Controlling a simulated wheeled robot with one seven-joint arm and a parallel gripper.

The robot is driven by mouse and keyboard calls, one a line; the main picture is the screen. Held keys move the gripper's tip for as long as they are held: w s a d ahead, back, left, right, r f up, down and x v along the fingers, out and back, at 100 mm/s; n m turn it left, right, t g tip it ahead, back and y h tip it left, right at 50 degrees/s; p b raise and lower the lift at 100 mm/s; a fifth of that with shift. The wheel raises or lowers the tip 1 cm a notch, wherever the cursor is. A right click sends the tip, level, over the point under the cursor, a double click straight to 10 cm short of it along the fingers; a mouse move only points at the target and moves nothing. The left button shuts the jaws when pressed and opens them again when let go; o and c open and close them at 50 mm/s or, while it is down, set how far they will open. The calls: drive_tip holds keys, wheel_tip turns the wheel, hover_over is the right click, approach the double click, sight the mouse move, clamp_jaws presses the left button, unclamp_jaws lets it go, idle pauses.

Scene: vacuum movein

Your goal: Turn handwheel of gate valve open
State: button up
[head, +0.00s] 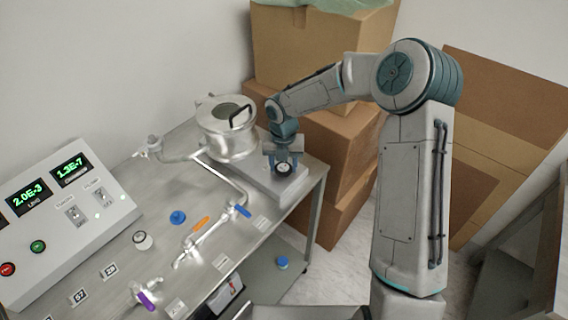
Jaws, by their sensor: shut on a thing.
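The gate valve (262,189) is a flat, light grey metal body at the right end of the steel bench, beside the round chamber. Its handwheel (284,169) shows as a small dark round part with a pale centre on top of the valve's right part. My gripper (284,166) points down over the handwheel from behind, with a finger on either side, and is shut on it. The fingers and wrist hide part of the wheel, so its turned angle cannot be read.
The steel chamber (227,130) with a black handle stands left of my gripper. Pipes with orange (201,224) and blue (243,210) levers run across the bench (170,200). A control panel (60,225) is at left. Cardboard boxes (325,50) stand behind my arm.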

sight(283, 167)
drive_tip(key=o, duration=1)
drive_tip(key=shift+s, duration=0.1)
drive_tip(key=shift+c, duration=0.2)
wheel_tip(283, 167, up, 14)
drive_tip(key=b, duration=0.2)
drive_tip(key=shift+f, duration=0.1)
drive_tip(key=s+d+r+m+t, duration=0.2)
drive_tip(key=s+d+m, duration=0.6)
drive_tip(key=s+m, duration=0.5)
drive_tip(key=s+d+r+m+t, duration=0.1)
drive_tip(key=s+d+m, duration=0.7)
drive_tip(key=m, duration=1.4)
drive_tip(key=s+r+b, duration=0.1)
drive_tip(key=s, duration=0.4)
drive_tip(key=shift+s+t, duration=0.15)
drive_tip(key=shift+t, duration=0.25)
